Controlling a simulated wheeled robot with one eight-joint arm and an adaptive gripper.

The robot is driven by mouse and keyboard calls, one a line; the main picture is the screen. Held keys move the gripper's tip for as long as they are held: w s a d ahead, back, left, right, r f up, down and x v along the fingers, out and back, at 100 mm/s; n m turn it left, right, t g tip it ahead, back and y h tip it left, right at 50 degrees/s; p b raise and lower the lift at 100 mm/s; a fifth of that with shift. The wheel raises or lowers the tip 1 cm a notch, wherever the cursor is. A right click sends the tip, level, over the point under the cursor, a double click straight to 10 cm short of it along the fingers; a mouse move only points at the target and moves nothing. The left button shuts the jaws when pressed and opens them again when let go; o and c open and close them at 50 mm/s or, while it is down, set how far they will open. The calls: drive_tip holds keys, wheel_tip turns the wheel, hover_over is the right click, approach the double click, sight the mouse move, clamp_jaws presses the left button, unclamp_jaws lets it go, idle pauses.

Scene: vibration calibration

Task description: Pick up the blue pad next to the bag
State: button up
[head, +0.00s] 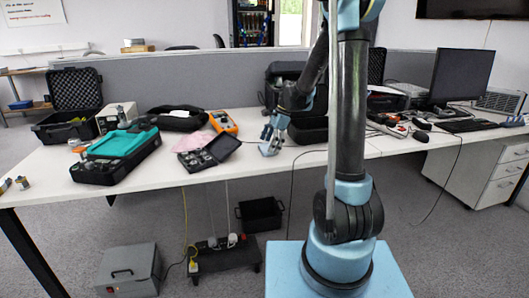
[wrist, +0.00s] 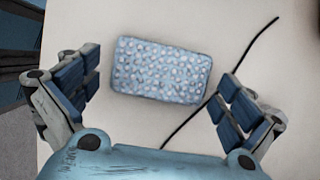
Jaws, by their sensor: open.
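The blue pad (wrist: 160,70) is a light blue rectangle with pale and dark speckles, lying flat on the white table in the wrist view. My gripper (wrist: 160,76) is open above it, one finger left of the pad and one right, with visible gaps on both sides. The pad is slightly tilted in the picture. In the head view my gripper (head: 270,140) is low over the table's middle, and I cannot make out the pad clearly under it. A black bag or case (head: 310,131) stands just right of my gripper.
A thin black cable (wrist: 262,42) runs beside the pad and passes by its lower right corner. An open case of small parts (head: 205,155), an orange meter (head: 223,121) and a teal-topped case (head: 117,143) stand to the left. A monitor (head: 461,75) stands right.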

drive_tip(key=c, duration=0.6)
drive_tip(key=shift+o, duration=0.2)
drive_tip(key=shift+r, duration=0.15)
